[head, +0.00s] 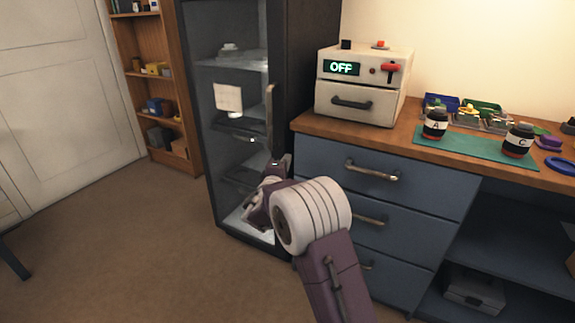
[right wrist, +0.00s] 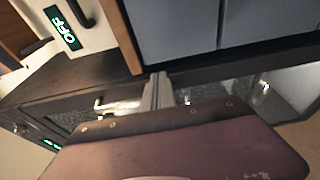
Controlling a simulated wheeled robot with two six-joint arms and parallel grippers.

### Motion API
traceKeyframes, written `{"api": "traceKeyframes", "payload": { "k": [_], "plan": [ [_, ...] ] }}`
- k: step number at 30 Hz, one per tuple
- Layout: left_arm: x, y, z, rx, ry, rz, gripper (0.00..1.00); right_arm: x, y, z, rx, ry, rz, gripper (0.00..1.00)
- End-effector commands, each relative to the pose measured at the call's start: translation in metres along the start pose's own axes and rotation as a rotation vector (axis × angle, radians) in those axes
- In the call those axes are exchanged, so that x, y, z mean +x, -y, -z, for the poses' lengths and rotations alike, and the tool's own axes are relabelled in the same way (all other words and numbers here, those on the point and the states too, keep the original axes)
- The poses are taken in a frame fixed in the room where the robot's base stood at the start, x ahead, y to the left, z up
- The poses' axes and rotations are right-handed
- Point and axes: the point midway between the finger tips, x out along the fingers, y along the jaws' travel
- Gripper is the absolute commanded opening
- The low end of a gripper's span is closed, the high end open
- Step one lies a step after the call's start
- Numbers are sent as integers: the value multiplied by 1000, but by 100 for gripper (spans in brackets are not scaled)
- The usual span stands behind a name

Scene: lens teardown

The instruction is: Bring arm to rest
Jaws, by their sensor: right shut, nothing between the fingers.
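My right arm (head: 312,215) reaches up from the bottom of the head view, in front of the blue drawer unit (head: 395,185) and the dark glass-fronted cabinet (head: 228,160). In the right wrist view my right gripper (right wrist: 158,90) is shut, its two thin fingers together with nothing between them. In the head view its fingertips are small and hard to make out against the cabinet. My left gripper is not in view.
A white box with an OFF display (head: 360,85) stands on the wooden worktop. Jars A (head: 435,124) and C (head: 517,141) stand on a green mat (head: 470,147), with small bins behind. Bare drawer handles (head: 372,173) project nearby. Open floor (head: 120,240) lies left.

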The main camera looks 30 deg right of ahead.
Motion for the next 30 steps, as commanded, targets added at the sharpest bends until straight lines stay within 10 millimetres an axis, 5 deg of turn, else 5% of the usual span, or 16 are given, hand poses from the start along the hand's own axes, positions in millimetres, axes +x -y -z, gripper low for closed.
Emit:
{"api": "traceKeyframes", "payload": {
  "k": [14, 17, 19, 25, 30],
  "plan": [
    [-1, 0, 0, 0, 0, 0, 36, -14, 0, -8, 1, -1, 0, 0],
    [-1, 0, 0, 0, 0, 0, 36, -15, -20, -10, 26, 1, -27, 0],
    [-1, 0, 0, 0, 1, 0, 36, -26, -36, -32, 76, 46, -21, 0],
    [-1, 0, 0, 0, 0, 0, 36, -95, 49, -131, 262, 382, 369, 0],
    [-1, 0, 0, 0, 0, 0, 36, -203, 140, -165, 417, 603, 809, 0]
  ]
}}
